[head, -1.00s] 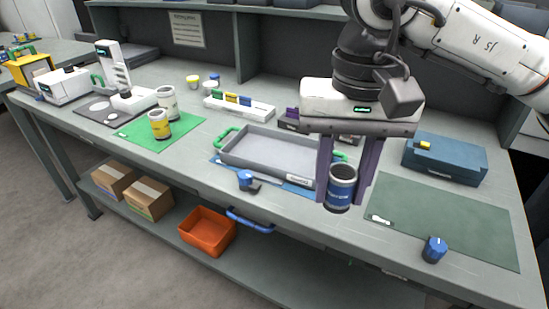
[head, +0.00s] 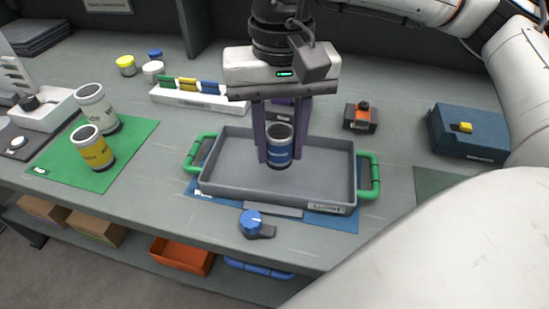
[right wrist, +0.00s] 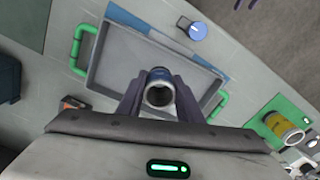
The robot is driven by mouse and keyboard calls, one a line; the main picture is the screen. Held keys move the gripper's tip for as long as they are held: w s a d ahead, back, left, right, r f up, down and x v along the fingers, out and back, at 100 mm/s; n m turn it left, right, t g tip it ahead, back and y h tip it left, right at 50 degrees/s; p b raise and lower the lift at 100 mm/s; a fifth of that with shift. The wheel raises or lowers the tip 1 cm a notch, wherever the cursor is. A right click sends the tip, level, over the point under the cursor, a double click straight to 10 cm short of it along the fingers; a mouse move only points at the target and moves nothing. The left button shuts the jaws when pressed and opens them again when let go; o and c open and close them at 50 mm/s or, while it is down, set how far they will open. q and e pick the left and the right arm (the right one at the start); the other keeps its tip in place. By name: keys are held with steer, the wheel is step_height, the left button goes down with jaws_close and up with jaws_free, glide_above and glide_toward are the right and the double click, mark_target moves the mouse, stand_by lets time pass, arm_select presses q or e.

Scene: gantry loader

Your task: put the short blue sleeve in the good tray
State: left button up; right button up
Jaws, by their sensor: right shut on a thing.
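The short blue sleeve (head: 279,147) is a dark, open-topped cylinder with a blue band. My right gripper (head: 280,160) is shut on it, a purple finger on each side, and holds it upright over the grey tray (head: 225,185) with green handles. In the right wrist view the sleeve (right wrist: 159,88) shows its open end between the fingers, with the tray (right wrist: 112,60) beneath. I cannot tell whether the sleeve's bottom touches the tray floor. The tray is otherwise empty, and its front label is too small to read. My left gripper is not in view.
A green mat (head: 130,140) at the left holds a yellow sleeve (head: 92,149) and a white sleeve (head: 97,108). A blue knob (head: 252,222) stands before the tray. Behind are a colored block rack (head: 200,97) and an orange-topped block (head: 361,115); a blue box (head: 465,135) is right.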

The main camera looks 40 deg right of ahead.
steer(key=shift+w+f+b, duration=0.1)
steer(key=shift+f+b, duration=0.3)
steer(key=shift+f, duration=2.55)
steer(key=o, duration=1.2)
steer(key=shift+r, duration=0.1)
step_height(320, 180, up, 12)
steer(key=shift+r+p, duration=0.2)
steer(key=shift+p, duration=0.55)
